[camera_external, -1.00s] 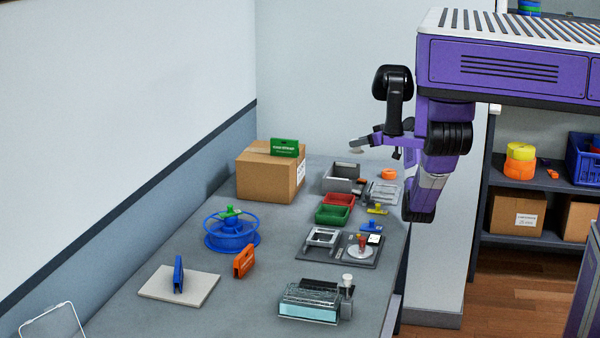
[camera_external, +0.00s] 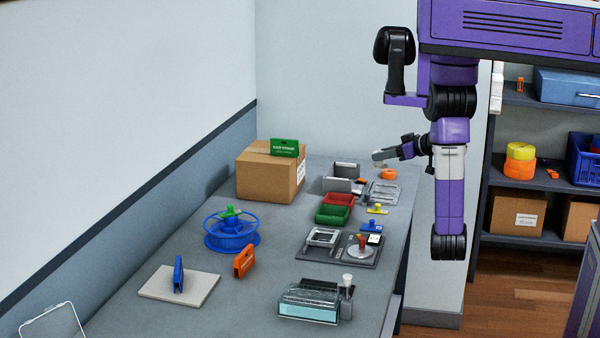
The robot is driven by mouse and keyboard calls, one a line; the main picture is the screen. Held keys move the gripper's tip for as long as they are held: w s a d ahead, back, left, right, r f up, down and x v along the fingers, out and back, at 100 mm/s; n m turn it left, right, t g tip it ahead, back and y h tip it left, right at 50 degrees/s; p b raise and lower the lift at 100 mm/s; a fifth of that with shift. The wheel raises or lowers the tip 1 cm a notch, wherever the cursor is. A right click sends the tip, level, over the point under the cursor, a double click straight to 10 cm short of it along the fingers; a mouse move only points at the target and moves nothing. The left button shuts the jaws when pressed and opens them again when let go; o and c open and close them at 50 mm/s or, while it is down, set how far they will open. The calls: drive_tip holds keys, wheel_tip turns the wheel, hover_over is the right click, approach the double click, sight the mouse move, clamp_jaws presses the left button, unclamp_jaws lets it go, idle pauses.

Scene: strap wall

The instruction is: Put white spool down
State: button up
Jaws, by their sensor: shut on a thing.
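My gripper (camera_external: 384,156) is shut at the far right part of the workbench, its fingers pointing left. A small pale thing, which looks like the white spool (camera_external: 377,162), shows at the fingertips. It is small and mostly covered by the fingers. It appears held above the bench, near an orange ring (camera_external: 388,174). Whether it touches anything below cannot be told.
A grey bin (camera_external: 340,184), a grey tray (camera_external: 382,194) and red (camera_external: 341,199) and green (camera_external: 332,215) trays stand close by. A cardboard box (camera_external: 262,178) and blue reel (camera_external: 231,236) are further left. Bare bench lies left of the trays.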

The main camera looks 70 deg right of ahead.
drive_tip(key=shift+a+r, duration=0.35)
drive_tip(key=shift+r, duration=0.3)
drive_tip(key=shift+w+a, duration=0.15)
drive_tip(key=shift+a, duration=0.05)
drive_tip(key=shift+f+b, duration=2.7)
drive_tip(key=shift+f, duration=7.15)
drive_tip(key=shift+f, duration=0.1)
drive_tip(key=shift+f, duration=0.15)
drive_tip(key=o, duration=1.4)
drive_tip(key=shift+c, duration=0.2)
